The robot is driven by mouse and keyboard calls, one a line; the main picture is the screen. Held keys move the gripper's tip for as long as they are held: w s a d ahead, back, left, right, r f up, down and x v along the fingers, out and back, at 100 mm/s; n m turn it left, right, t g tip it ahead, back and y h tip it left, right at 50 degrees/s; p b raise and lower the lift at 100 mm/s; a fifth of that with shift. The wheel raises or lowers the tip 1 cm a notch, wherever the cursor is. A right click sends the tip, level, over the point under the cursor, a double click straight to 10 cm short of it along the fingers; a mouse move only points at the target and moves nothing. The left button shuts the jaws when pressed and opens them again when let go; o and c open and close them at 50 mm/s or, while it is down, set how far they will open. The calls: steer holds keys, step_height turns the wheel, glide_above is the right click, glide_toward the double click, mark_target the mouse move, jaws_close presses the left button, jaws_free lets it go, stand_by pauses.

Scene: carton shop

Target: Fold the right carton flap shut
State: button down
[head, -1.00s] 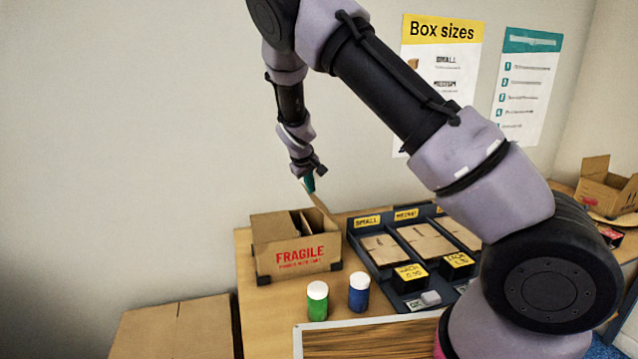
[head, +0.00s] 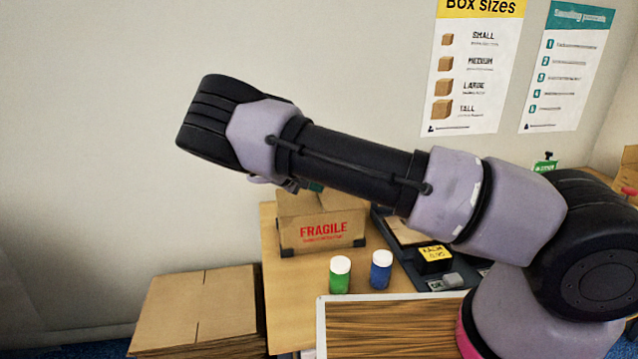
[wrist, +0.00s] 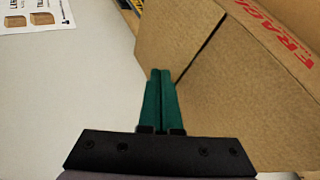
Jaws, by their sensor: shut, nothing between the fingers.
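The brown carton (head: 322,234), marked FRAGILE in red, stands on the table under my arm in the head view. Its right flap (head: 343,200) lies over the top, flat or nearly so; my arm hides part of it. In the wrist view the right flap (wrist: 180,35) is the upper panel, and the left flap (wrist: 245,105) is the lower one. A thin dark seam runs between them. My gripper (wrist: 160,73) is shut and empty, its green fingertips over the seam's end near the carton's back edge. I cannot tell whether they touch the cardboard.
A green-labelled bottle (head: 339,275) and a blue one (head: 381,270) stand before the carton. Flat cardboard (head: 200,305) is stacked at the left. The wall is close behind.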

steer(key=shift+a+f, duration=0.1)
steer(key=shift+f, duration=0.15)
stand_by(0.5)
steer(key=shift+w+d+f, duration=0.15)
steer(key=shift+d+f, duration=0.05)
steer(key=shift+d, duration=0.55)
